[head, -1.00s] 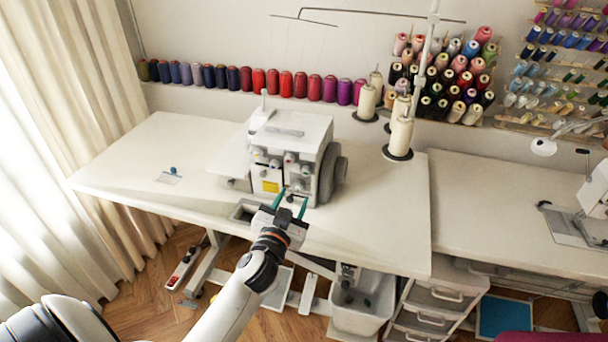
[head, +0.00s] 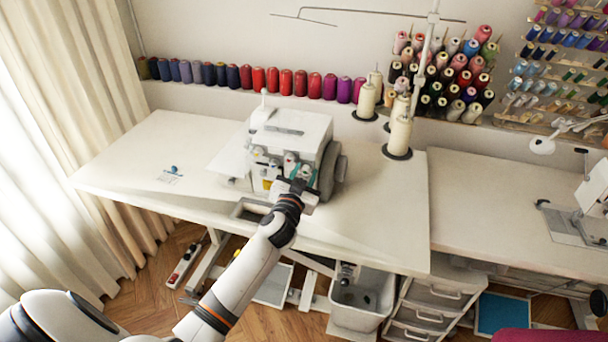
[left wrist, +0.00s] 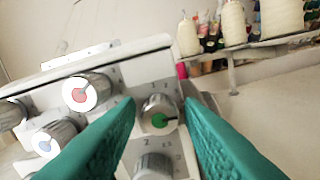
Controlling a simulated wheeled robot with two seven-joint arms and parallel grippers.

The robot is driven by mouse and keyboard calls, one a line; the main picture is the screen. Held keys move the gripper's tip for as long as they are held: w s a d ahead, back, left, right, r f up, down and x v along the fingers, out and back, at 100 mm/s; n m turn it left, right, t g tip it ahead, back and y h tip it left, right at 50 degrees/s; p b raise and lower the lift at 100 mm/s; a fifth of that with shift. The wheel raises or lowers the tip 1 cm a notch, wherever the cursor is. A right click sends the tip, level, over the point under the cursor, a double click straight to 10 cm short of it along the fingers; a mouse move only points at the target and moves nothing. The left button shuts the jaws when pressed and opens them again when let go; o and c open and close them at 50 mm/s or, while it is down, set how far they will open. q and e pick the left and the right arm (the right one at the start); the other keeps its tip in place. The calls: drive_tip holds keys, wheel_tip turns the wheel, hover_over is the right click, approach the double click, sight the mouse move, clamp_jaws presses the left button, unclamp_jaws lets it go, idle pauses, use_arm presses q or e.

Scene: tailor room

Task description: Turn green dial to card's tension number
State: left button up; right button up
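The green dial (left wrist: 157,120), a ribbed grey knob with a green centre, is on the front of the white serger (head: 293,128). My left gripper (head: 297,176) is in front of the serger. In the left wrist view its teal fingers (left wrist: 161,108) are open, one on each side of the green dial, with visible gaps. Scale numbers show beside the dial, but its exact setting is too small to tell. A small paper (head: 170,179), possibly the card, lies on the table at left with a blue item; its print is unreadable. My right gripper is not in view.
Close by are a red-centred dial (left wrist: 80,93), a blue-centred dial (left wrist: 46,141) and a plain knob (left wrist: 155,165) below the green one. Thread cones (head: 399,137) stand at right on the white table (head: 375,215). The table's left part is mostly clear.

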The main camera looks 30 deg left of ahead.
use_arm(q)
clamp_jaws()
drive_tip(key=shift+n, duration=2.9)
drive_tip(key=shift+o, duration=1.4)
unclamp_jaws()
